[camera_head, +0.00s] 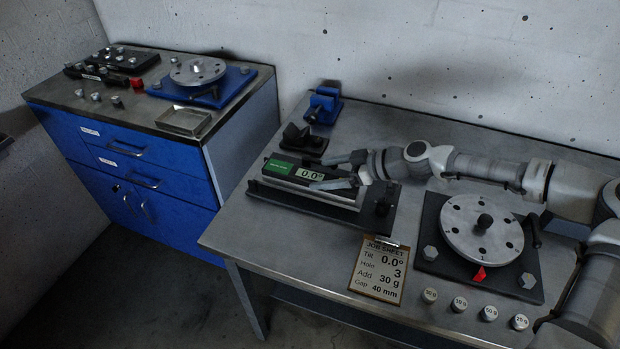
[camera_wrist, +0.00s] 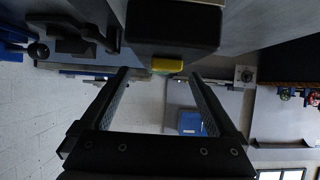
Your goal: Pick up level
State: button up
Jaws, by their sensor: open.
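The level (camera_head: 280,167) is a dark box with a green label and a display reading 0.0°. It lies on a metal block on a dark base plate (camera_head: 266,193) at the left of the near bench. My gripper (camera_head: 318,172) is open and low at the right end of the level, one finger towards each long side. I cannot tell whether the fingers touch it. In the wrist view, my open fingers (camera_wrist: 159,76) have a dark block (camera_wrist: 172,28) with a yellow part (camera_wrist: 167,66) ahead and above; nothing is gripped between them.
A rotor disc (camera_head: 482,229) on a dark stand is right of the level, with several labelled weights (camera_head: 460,303) in front. A blue vise (camera_head: 323,104) stands behind. A blue cabinet (camera_head: 130,150) is at left.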

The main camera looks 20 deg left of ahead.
aim_at(309, 174)
jog(key=x, duration=0.5)
jog(key=shift+r, duration=0.2)
grip_shut()
